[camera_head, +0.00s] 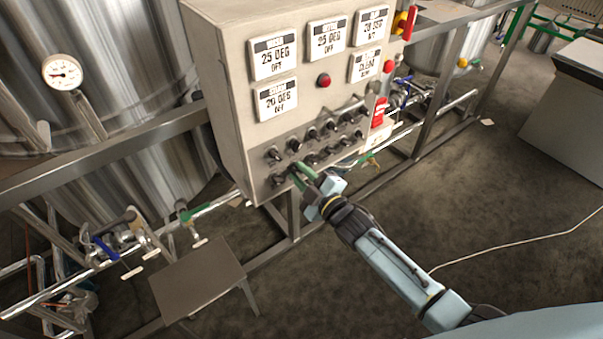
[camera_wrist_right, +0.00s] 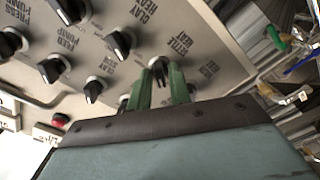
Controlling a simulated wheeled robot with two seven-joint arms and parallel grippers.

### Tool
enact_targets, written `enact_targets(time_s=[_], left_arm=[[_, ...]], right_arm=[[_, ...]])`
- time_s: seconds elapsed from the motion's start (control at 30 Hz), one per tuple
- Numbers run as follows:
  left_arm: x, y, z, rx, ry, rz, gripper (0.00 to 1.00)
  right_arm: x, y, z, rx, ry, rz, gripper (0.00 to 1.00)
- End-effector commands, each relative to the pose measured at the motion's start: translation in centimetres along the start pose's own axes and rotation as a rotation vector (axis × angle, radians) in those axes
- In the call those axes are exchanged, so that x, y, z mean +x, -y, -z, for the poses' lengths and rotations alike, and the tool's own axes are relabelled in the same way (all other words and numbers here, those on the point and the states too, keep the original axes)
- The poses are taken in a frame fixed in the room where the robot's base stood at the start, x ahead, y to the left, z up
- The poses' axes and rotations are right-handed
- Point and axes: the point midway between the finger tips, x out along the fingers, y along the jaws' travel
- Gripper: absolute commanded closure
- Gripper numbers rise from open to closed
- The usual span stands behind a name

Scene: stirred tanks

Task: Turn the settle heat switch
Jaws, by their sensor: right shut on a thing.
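The settle heat switch (camera_wrist_right: 160,66) is a black knob on the panel in the right wrist view, beside a partly hidden label reading like "settle heat". My right gripper (camera_wrist_right: 163,82) has its two green fingers on either side of this knob and is shut on it. In the head view my right gripper (camera_head: 299,173) reaches the lower row of knobs on the control box (camera_head: 228,105); the held knob is largely hidden there by the fingers. My left gripper is not in view.
Several other black knobs (camera_wrist_right: 119,43) sit close around the fingers. The box has a red button (camera_head: 323,80) and small displays (camera_head: 274,56) above. Steel tanks (camera_head: 120,90), pipes and a frame surround it. A small metal step (camera_head: 198,283) stands below left.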

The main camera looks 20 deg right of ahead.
Motion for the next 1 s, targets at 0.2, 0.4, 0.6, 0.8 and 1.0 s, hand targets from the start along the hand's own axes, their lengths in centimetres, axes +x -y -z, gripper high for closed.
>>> enact_targets(time_s=[0.2,0.4,0.6,0.8,1.0], left_arm=[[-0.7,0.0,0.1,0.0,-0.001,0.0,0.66],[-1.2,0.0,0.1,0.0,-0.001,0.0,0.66],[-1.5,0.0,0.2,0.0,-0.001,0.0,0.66],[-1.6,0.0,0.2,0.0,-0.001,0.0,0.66],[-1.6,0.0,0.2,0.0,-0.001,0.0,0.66]], right_arm=[[0.0,-0.1,0.0,0.171,0.001,0.001,1.0],[0.0,0.0,0.0,0.327,0.002,0.002,1.0],[0.0,0.0,0.0,0.451,0.002,0.001,1.0],[0.0,0.0,-0.1,0.53,0.002,0.001,1.0],[0.0,0.0,-0.1,0.564,0.002,0.001,1.0]])
